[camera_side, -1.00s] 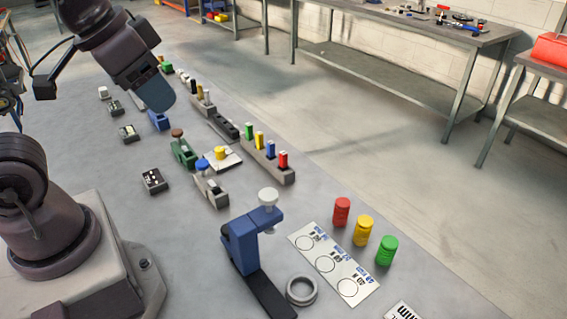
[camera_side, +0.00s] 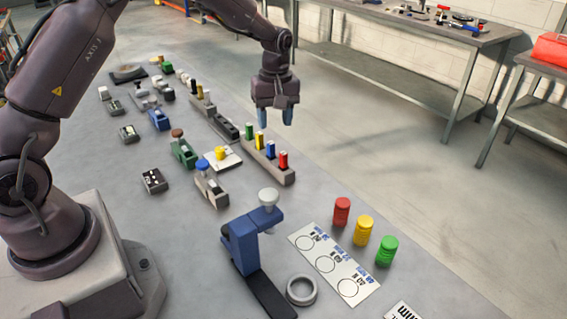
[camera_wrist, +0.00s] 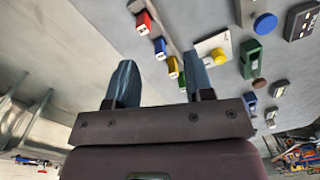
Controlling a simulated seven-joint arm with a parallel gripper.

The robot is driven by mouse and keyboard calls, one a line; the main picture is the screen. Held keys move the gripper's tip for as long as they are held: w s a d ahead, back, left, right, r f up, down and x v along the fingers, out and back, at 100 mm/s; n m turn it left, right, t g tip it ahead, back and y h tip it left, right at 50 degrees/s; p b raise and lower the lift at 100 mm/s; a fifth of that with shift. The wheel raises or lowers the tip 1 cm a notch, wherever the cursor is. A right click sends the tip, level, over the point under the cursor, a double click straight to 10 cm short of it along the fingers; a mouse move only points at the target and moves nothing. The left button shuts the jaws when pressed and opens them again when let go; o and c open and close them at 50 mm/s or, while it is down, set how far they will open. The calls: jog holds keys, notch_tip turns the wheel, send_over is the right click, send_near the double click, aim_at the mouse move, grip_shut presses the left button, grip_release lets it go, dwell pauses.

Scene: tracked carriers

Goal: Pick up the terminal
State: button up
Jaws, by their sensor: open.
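No label marks which object is the terminal, so I cannot tell it for certain. A grey rack (camera_side: 268,167) holds a row of upright coloured pieces: green (camera_side: 249,131), yellow (camera_side: 258,140), blue (camera_side: 270,149) and red (camera_side: 283,160). In the wrist view red (camera_wrist: 144,22), blue (camera_wrist: 160,46), yellow (camera_wrist: 173,66) and green (camera_wrist: 182,79) show between and beyond my fingers. My gripper (camera_side: 275,119) points down above the rack's far end, apart from the pieces. It is open and empty; both blue fingers show in the wrist view (camera_wrist: 160,68).
Near the rack are a white plate with a yellow knob (camera_side: 222,159), a green block (camera_side: 183,152) and a black box with white dots (camera_side: 153,180). A blue press (camera_side: 243,243) and red, yellow and green cylinders (camera_side: 363,230) stand nearer the camera. The table's right edge is close.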

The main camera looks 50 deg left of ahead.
aim_at(284, 153)
jog(key=f+n, duration=0.1)
jog(key=f, duration=0.1)
jog(key=w+f+n, duration=0.1)
jog(key=f, duration=0.1)
jog(key=w+f+n, duration=0.1)
jog(key=f, duration=0.1)
jog(key=shift+a+f+n+t, duration=0.1)
jog(key=shift+n+t, duration=0.2)
jog(key=shift+d+f, duration=0.2)
jog(key=shift+f, duration=1.15)
jog(key=shift+d+f, duration=0.15)
jog(key=shift+f, duration=1.2)
grip_shut()
